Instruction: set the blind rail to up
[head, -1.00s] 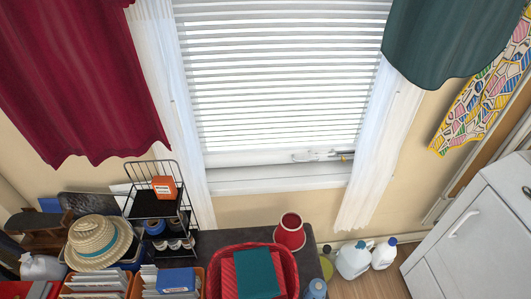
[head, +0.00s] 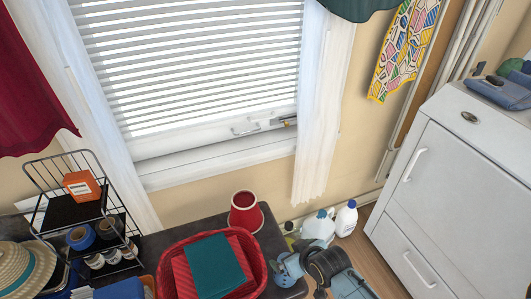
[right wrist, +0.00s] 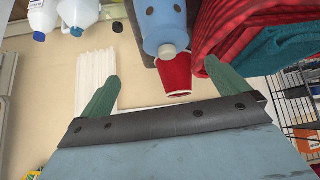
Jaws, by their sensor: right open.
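The white slatted blind (head: 195,60) hangs down over the window in the head view. Its lower edge (head: 212,122) lies just above the pale window frame, and I cannot clearly tell the rail from the frame there. My right gripper (head: 310,264) is low in the head view, beside the dark table and well below the blind. In the right wrist view its two green fingers stand wide apart (right wrist: 161,70) with nothing between them. The blind is not clearly seen in that view. My left gripper is out of view.
A blue bottle (head: 287,268) and a red cup (head: 245,212) are near the right gripper. A red basket (head: 168,262) holds folded cloths. White jugs (head: 319,228) stand by the wall. A wire rack (head: 82,205) is left, a white cabinet (head: 440,180) right.

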